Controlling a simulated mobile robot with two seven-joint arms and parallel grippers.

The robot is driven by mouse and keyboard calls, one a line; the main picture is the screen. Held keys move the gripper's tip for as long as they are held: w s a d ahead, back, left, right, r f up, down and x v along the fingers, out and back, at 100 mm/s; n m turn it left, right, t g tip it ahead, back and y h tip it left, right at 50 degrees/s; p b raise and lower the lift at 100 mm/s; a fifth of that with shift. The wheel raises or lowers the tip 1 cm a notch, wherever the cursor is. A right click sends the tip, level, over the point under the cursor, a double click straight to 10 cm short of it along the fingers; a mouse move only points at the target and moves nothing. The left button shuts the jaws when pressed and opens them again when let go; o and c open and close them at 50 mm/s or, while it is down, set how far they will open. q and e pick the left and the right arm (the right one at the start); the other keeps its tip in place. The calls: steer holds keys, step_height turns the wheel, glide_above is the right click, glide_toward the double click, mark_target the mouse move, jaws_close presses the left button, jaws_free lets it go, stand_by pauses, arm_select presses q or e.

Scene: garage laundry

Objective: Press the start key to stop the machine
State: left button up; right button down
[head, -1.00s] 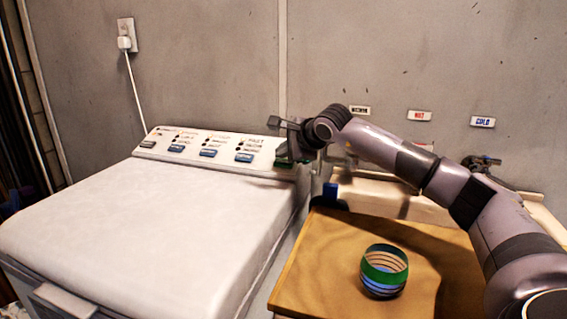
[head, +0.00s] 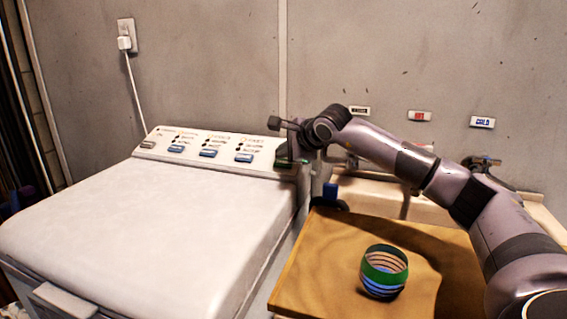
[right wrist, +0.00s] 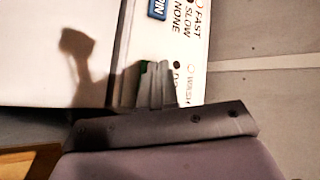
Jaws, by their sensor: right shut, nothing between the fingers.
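The machine (head: 150,235) is a white top-lidded washer with a sloped control panel (head: 217,145) along its back. Several blue keys sit on the panel, and a green key (head: 283,163) shows at its right end, mostly hidden by my right gripper (head: 293,158). My left gripper is not in view.
A wooden top (head: 325,265) right of the machine bears a striped green and blue bowl (head: 384,283) below my right arm. A pale sink (head: 375,195) with a tap stands behind it. The wall is close behind the panel. The machine's lid is clear.

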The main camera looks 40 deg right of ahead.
steer(key=shift+f, duration=0.1)
stand_by(0.5)
steer(key=shift+d+f, duration=0.15)
steer(key=shift+f, duration=0.2)
steer(key=shift+w+d+f+b, duration=0.1)
steer(key=shift+d+f+b, duration=0.1)
steer(key=shift+f+b, duration=0.45)
stand_by(1.1)
steer(key=shift+r, duration=0.1)
steer(key=shift+a+r+p, duration=0.1)
steer(key=shift+r+p, duration=0.35)
steer(key=shift+a+r, duration=0.15)
steer(key=shift+r, duration=0.15)
steer(key=shift+s+a+r+p, duration=0.25)
steer(key=shift+r+p, duration=0.25)
steer(key=shift+r, duration=0.3)
steer(key=shift+s+a+r+p, duration=0.1)
steer(key=shift+a+r+p, duration=0.2)
steer(key=shift+r+p, duration=0.35)
steer(key=shift+s+a+r+p, duration=0.2)
steer(key=shift+a+r+p, duration=0.15)
steer(key=shift+r, duration=0.6)
